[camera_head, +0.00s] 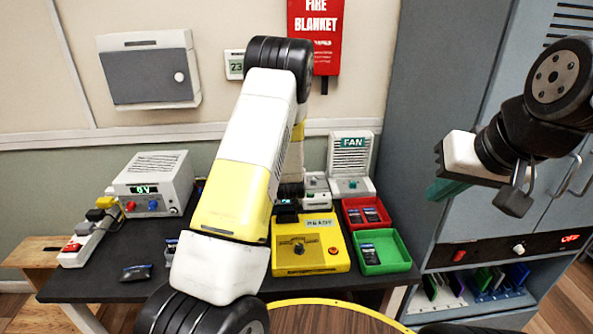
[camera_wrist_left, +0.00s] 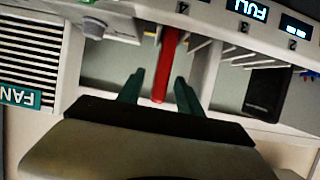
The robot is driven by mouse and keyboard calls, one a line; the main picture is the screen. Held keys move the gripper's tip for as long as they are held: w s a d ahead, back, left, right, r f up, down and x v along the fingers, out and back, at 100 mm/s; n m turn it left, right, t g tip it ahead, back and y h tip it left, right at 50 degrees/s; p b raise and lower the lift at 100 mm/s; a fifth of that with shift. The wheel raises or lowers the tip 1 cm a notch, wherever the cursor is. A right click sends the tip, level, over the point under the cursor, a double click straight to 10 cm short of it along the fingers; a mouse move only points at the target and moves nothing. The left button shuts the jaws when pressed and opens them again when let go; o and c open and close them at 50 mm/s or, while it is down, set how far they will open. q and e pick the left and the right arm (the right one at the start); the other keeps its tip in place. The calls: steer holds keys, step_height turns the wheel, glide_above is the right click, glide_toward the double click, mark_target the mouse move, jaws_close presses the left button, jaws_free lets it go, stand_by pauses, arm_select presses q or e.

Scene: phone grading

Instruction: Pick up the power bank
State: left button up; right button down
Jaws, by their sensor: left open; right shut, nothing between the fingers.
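In the left wrist view a thin red slab (camera_wrist_left: 166,66), which looks like a power bank seen edge-on, stands in a bay of a pale charging rack (camera_wrist_left: 211,20). My left gripper (camera_wrist_left: 157,92) is open, with one green finger on each side of the slab's near end. Gaps show on both sides, and I see no clear contact. A dark slab (camera_wrist_left: 266,93) sits in another bay to the right. In the head view my left arm hides the rack and most of the left gripper. My right gripper (camera_head: 447,188) is shut and empty, raised before the cabinet.
On the dark table (camera_head: 95,285) stand a power supply (camera_head: 152,185), a yellow tester (camera_head: 311,262), a red tray (camera_head: 362,226), a green tray (camera_head: 394,262) and a fan unit (camera_head: 351,165). A grey cabinet (camera_head: 405,130) bounds the right side.

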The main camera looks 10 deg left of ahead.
arm_select(q)
steer(key=x, duration=0.5)
steer(key=shift+w+f, duration=0.1)
steer(key=shift+w, duration=0.15)
steer(key=shift+c, duration=0.2)
jaws_close()
